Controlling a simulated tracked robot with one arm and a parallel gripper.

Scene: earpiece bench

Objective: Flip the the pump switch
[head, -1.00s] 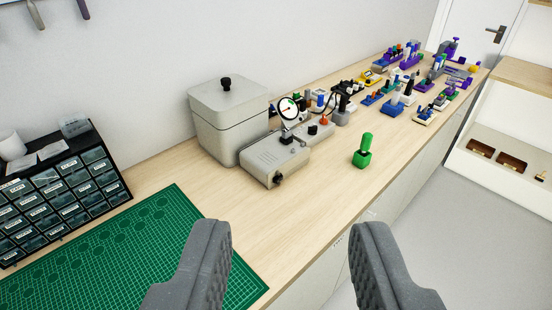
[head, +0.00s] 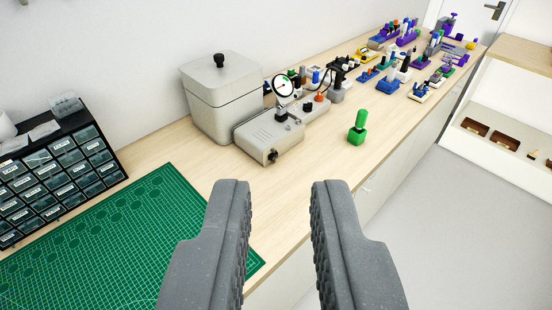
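The pump (head: 268,138) is a low beige-grey box on the bench, left of the picture's middle and beyond my gripper. A dark knob (head: 272,156) sits on its near end. A small black part (head: 281,115) stands on its top, under a round white gauge (head: 283,86). I cannot tell for certain which of these is the switch. My gripper (head: 280,200) is open and empty, its two grey fingers apart, nearer the camera than the pump and not touching it.
A lidded grey box (head: 222,98) stands left of the pump. A green handled tool (head: 357,128) stands to the right. A green cutting mat (head: 130,240) and a drawer cabinet (head: 55,175) are at left. Many small fixtures (head: 385,75) crowd the far bench.

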